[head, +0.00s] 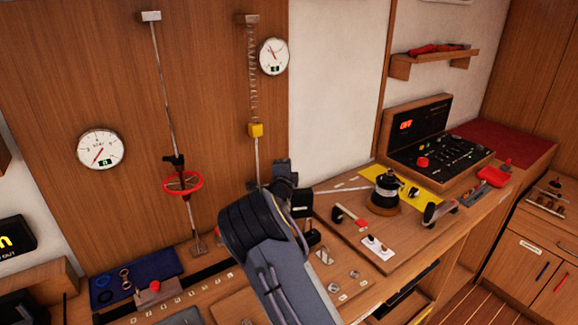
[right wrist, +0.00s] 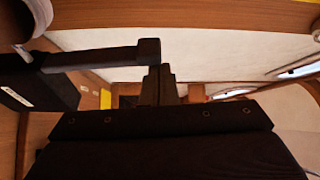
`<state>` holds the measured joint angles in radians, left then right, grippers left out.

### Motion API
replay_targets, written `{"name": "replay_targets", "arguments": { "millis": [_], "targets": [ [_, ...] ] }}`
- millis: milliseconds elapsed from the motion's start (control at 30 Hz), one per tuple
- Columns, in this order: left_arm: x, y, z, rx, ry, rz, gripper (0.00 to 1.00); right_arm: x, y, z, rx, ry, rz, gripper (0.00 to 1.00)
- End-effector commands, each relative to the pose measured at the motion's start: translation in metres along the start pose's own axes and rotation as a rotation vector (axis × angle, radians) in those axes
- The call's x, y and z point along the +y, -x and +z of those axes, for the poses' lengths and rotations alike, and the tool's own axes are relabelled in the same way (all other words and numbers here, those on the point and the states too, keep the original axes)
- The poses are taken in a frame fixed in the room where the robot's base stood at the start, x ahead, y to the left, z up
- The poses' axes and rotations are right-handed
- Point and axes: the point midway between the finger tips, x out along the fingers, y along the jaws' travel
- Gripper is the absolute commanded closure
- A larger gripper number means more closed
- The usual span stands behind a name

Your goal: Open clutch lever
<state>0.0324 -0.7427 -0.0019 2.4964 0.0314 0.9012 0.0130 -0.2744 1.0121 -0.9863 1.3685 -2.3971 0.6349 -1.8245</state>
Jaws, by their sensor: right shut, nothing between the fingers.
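A dark clutch lever (right wrist: 100,55) shows in the right wrist view as a bar with a thicker end. It runs beside a black clutch body (right wrist: 38,90) with a white label. In the head view the black clutch body (head: 302,204) stands on the wooden console, partly hidden by my right arm. My right gripper (right wrist: 158,72) is shut and empty. Its fingertips are close to the lever's end; I cannot tell whether they touch. In the head view the right gripper (head: 284,172) is largely hidden behind its own wrist. My left gripper is not in view.
A red ring (head: 182,183) on a rod and a spring with a yellow block (head: 255,130) are on the wall to the left. An instrument box (head: 437,138) stands behind.

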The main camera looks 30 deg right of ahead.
Motion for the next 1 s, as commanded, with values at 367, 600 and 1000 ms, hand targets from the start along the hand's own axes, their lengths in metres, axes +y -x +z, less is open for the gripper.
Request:
{"name": "replay_targets", "arguments": {
  "millis": [367,600,1000],
  "targets": [
    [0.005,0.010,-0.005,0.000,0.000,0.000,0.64,-0.001,0.007,0.021,-0.001,0.166,-0.058,1.00],
    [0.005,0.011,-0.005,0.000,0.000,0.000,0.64,0.001,0.009,0.025,-0.002,0.193,-0.068,1.00],
    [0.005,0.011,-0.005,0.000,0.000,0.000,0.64,0.001,0.009,0.027,-0.005,0.194,-0.067,1.00]
  ]
}}
